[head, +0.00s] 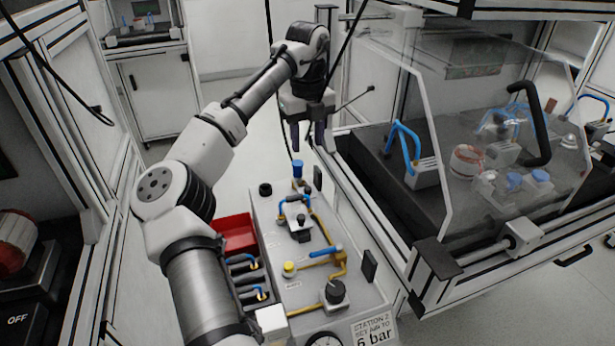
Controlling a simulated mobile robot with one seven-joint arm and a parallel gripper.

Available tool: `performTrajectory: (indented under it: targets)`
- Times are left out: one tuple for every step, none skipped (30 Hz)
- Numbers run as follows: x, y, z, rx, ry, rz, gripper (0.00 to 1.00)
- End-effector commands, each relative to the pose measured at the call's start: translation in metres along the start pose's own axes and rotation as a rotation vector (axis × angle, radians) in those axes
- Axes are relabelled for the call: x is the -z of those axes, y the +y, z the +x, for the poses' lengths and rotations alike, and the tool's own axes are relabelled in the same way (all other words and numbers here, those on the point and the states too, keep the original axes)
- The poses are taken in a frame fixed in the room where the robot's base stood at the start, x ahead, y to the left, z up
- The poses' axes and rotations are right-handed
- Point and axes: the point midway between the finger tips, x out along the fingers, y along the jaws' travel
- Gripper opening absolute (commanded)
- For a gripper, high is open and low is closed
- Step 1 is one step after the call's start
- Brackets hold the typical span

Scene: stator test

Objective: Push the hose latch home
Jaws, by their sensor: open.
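My gripper (308,137) hangs open and empty, fingers down, beyond the far end of a light grey panel (270,272). A blue-capped fitting (298,170) stands at the panel's far end, just below the fingers in the picture. Nearer along the panel is a metal block with a blue hose loop (293,200) and a dark knob. Nearer still, a blue lever (322,250) lies on a brass-coloured pipe. I cannot tell which part is the hose latch or how far in it sits.
A red bin (236,233) and dark slots with blue-and-yellow handles (243,268) adjoin the panel's left side. A yellow button (289,267), black knob (334,291) and gauge sit near the front. A clear-guarded machine (440,130) stands close on the right. Floor is free beyond.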

Motion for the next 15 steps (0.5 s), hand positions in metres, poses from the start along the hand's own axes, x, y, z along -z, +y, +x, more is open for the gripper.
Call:
performTrajectory:
  targets:
    - [0.000,0.001,0.007,-0.001,0.001,0.000,0.42]
    - [0.000,0.001,0.012,-0.001,0.001,-0.001,0.42]
    - [0.000,0.001,0.019,-0.001,0.002,-0.001,0.42]
    - [0.001,0.001,0.025,-0.001,0.002,-0.001,0.42]
    - [0.000,0.000,0.032,-0.001,0.002,-0.001,0.42]
    - [0.000,0.001,0.041,-0.001,0.002,-0.002,0.42]
    - [0.000,0.001,0.048,-0.001,0.002,-0.002,0.42]
    - [0.000,0.001,0.054,-0.001,0.002,-0.001,0.42]
    - [0.000,0.000,0.062,-0.001,0.001,-0.001,0.42]
    - [0.000,0.000,0.069,0.000,0.000,-0.001,0.42]
    - [0.000,0.000,0.075,-0.001,0.001,-0.001,0.42]
    - [0.000,0.000,0.083,0.000,0.000,-0.001,0.42]
    - [0.000,0.000,0.089,0.000,0.001,-0.001,0.42]
    - [0.000,0.000,0.094,0.001,0.000,-0.001,0.42]
    - [0.000,0.000,0.101,0.000,0.001,-0.001,0.42]
